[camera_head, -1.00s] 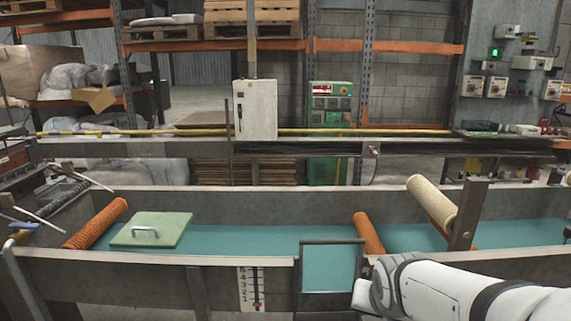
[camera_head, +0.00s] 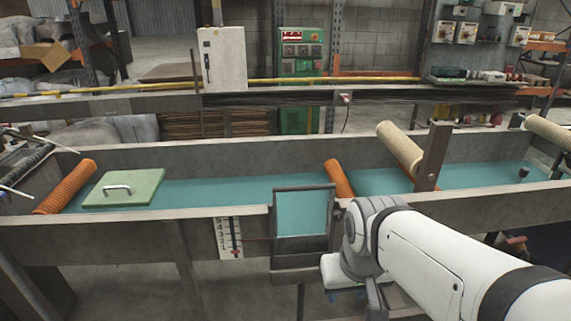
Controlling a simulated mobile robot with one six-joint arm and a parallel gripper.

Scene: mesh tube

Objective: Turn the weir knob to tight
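A weir gate (camera_head: 303,212), a dark-framed panel, stands in the front wall of the long grey trough (camera_head: 150,229). I cannot pick out the weir knob for certain, nor read a tight mark. A small dark knob-like piece (camera_head: 523,174) stands at the right end of the trough. My white arm comes in from the lower right, and its wrist is just right of the gate, in front of the trough wall. Small blue parts near my gripper (camera_head: 346,295) show under the wrist. The fingers are mostly hidden, so their opening does not show.
A white scale (camera_head: 230,238) with a red pointer hangs left of the gate. Orange rollers (camera_head: 66,187), a cream roller (camera_head: 399,149) and a green lid with a handle (camera_head: 124,188) sit at the trough. A dark upright post (camera_head: 433,157) rises behind my arm.

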